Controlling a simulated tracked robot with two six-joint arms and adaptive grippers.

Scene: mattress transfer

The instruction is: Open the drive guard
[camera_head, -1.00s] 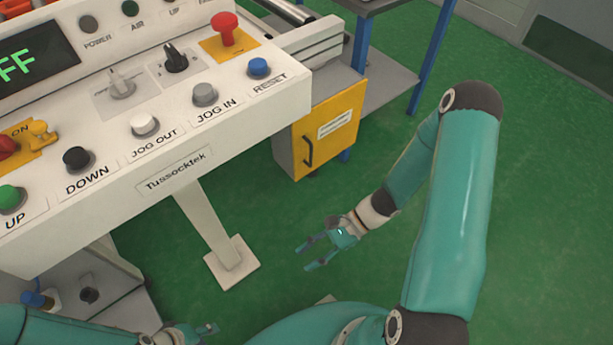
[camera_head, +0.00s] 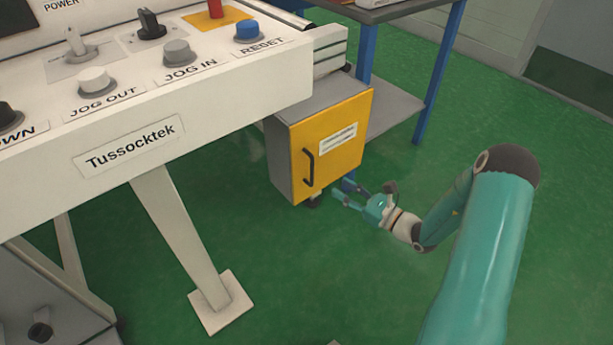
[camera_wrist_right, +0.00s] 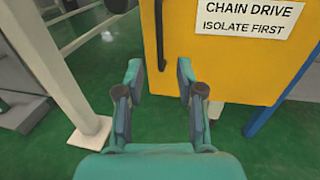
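The drive guard is a yellow door (camera_head: 345,125) on the front of a grey box below the right end of the control panel. It is shut, with a dark upright handle (camera_head: 309,167) near its left edge. The right wrist view shows the yellow door (camera_wrist_right: 225,65) with a sign reading "CHAIN DRIVE ISOLATE FIRST" and the handle (camera_wrist_right: 159,35) ahead. My right gripper (camera_head: 345,196) is open and empty, low and to the right of the handle. In the right wrist view its fingers (camera_wrist_right: 159,78) are apart, with the handle beyond the gap. My left gripper is out of view.
The white control panel (camera_head: 130,158) with buttons and knobs overhangs at the left. Its leg and foot plate (camera_head: 221,302) stand on the green floor. A blue-legged bench (camera_head: 440,60) stands behind the box. Floor in front of the door is clear.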

